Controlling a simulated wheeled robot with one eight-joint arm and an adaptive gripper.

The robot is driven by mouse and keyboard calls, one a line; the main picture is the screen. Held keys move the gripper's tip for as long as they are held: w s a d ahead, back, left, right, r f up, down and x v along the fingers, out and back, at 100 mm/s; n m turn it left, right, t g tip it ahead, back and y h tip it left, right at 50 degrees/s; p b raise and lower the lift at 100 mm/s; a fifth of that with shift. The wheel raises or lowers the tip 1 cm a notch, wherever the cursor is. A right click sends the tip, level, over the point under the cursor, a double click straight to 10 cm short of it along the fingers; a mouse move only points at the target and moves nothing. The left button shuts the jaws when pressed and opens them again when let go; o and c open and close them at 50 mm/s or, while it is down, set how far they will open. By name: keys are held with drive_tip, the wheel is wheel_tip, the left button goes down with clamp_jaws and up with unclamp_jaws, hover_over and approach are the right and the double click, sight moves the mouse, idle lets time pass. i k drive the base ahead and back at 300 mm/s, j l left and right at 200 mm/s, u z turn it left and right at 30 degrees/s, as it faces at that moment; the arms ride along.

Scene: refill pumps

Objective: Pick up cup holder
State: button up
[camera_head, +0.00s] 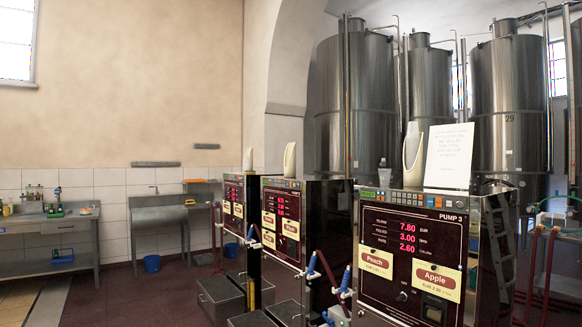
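A cream, tall, scoop-shaped piece that looks like a cup holder (413,165) stands upright on top of the pump marked PUMP 3 (412,250), at the right of the middle. Two similar cream pieces stand on the pumps farther back, one on the middle pump (290,158) and one on the far pump (248,160). I cannot tell for certain which of these is the cup holder. My gripper is not in view.
Blue-handled nozzles (312,264) hang beside the pumps. Grey crates (228,294) lie on the floor left of the pumps. Large steel tanks (509,105) stand behind.

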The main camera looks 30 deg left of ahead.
sight(290, 155)
drive_tip(key=i+j+u, duration=1.25)
drive_tip(key=i, duration=0.35)
drive_tip(key=i+u, duration=0.3)
drive_tip(key=i, duration=0.15)
drive_tip(key=i+z, duration=0.15)
drive_tip(key=i, duration=0.35)
drive_tip(key=i+j+z, duration=0.15)
drive_tip(key=i, duration=0.4)
drive_tip(key=i+j+z, duration=0.15)
drive_tip(key=i, duration=0.35)
drive_tip(key=i+j+z, duration=0.2)
drive_tip(key=i, duration=0.3)
drive_tip(key=j, duration=0.1)
